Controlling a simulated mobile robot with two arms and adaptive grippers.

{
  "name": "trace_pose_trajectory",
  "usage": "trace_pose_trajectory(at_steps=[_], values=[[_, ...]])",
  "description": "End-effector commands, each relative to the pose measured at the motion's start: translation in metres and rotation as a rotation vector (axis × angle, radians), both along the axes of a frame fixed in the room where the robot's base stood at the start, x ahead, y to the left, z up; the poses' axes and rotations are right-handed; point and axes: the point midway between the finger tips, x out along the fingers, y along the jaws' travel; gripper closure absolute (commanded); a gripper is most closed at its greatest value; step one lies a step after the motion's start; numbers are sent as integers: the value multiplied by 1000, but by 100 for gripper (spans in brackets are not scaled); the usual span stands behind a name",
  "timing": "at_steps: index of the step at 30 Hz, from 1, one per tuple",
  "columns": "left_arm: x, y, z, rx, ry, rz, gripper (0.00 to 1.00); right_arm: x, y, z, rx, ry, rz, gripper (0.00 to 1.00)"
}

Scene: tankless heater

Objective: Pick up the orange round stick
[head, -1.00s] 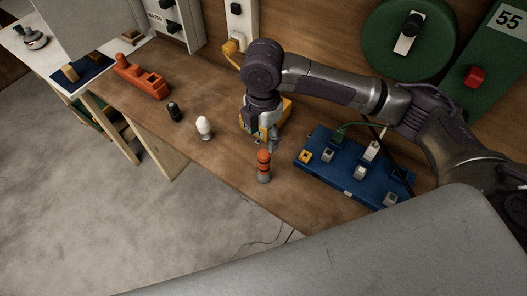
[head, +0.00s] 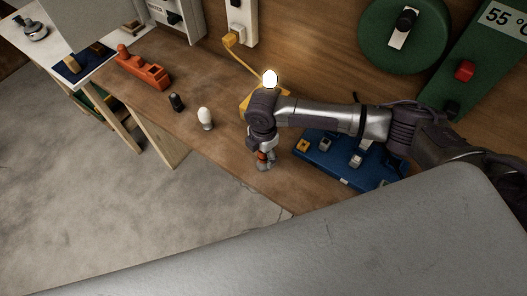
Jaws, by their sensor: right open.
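The orange round stick (head: 261,155) stands near the front edge of the wooden bench, and only a small orange part of it shows. My right gripper (head: 265,160) points down over it, with the fingers at the stick's height. The gripper is open, and it hides most of the stick. I cannot tell whether the fingers touch it. My left gripper is not in view.
A blue socket board (head: 318,157) lies close to the right of the gripper. A lit bulb (head: 270,78) on a yellow base is behind the arm. A white bulb (head: 205,117), a black cylinder (head: 176,102) and an orange plane-like block (head: 142,70) stand to the left.

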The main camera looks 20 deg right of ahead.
Motion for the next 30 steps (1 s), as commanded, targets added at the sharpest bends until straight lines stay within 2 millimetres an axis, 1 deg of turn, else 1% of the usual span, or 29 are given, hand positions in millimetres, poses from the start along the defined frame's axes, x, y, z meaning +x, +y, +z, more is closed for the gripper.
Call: trace_pose_trajectory(at_steps=[3, 6, 8, 15, 17, 18, 30], values=[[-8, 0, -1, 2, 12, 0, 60, 0, 0, -1, 0, 0, 1, 37], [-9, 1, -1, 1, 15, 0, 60, 0, 0, -1, 0, 0, 1, 37], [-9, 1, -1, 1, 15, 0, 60, 0, 0, -1, 0, 0, 0, 47], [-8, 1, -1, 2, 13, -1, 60, 0, 0, -1, 0, 0, 0, 87], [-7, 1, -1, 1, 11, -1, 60, 0, 0, -1, 0, 0, 0, 97], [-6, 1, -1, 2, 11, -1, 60, 0, 0, -1, 0, 0, 0, 100], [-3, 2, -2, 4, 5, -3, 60, 1, 0, 2, 0, -1, 0, 100]])
